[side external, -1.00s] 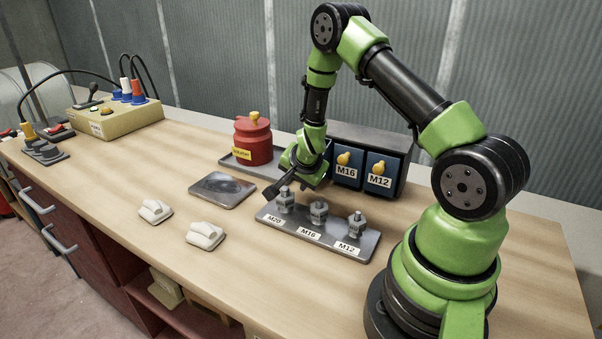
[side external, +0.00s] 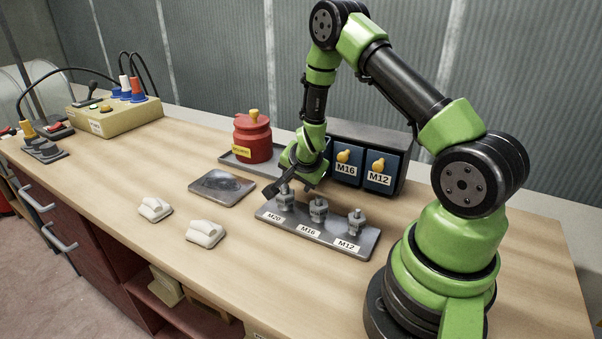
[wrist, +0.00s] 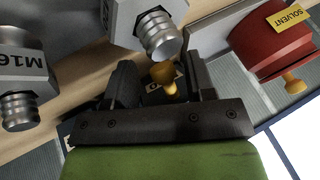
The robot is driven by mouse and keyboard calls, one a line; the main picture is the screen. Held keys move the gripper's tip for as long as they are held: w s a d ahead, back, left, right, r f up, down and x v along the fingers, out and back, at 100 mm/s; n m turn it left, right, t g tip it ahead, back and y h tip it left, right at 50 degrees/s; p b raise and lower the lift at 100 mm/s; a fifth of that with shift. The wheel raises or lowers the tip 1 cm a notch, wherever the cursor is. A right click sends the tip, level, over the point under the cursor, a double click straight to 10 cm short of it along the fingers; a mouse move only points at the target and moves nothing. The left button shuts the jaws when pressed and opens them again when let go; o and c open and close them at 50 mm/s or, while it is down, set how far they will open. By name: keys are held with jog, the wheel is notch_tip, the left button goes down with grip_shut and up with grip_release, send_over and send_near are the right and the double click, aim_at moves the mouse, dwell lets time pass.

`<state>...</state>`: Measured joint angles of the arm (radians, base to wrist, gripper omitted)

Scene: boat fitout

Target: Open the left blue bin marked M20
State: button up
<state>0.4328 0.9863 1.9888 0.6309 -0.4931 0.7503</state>
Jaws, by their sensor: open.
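The left bin of the blue bin row is hidden behind my gripper and wrist in the side view. In the wrist view a yellow knob (wrist: 164,76) shows between the two dark fingers of my gripper (wrist: 163,84), with part of a white label behind it. The label is too covered to read in full. My gripper (side external: 289,181) is open, low in front of the left end of the bin row. I cannot tell whether either finger touches the knob. The knob is not visible in the side view.
The M16 bin (side external: 346,178) and M12 bin (side external: 380,182) look shut. A metal tray (side external: 330,236) with several grey fittings lies close in front of my gripper. A red solvent pot (side external: 253,142) stands to the left. The bench's left front is mostly clear, with two white fittings.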

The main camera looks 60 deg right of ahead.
jog(key=v, duration=0.9)
jog(key=shift+a+r, duration=0.15)
jog(key=shift+r, duration=0.1)
jog(key=shift+s, duration=0.15)
jog(key=a+r+n+t+y, duration=0.35)
jog(key=a+r+n, duration=0.25)
jog(key=a+r, duration=0.5)
jog(key=s+a+r+n+y, duration=0.1)
jog(key=s+a+r+n, duration=0.2)
jog(key=s, duration=0.4)
jog(key=s+a+r+n+y, duration=0.2)
jog(key=s+a+r+n, duration=0.1)
jog(key=s+r+n, duration=0.2)
jog(key=shift+s+a+r+g, duration=0.2)
jog(key=shift+s+g, duration=0.25)
jog(key=shift+s, duration=0.65)
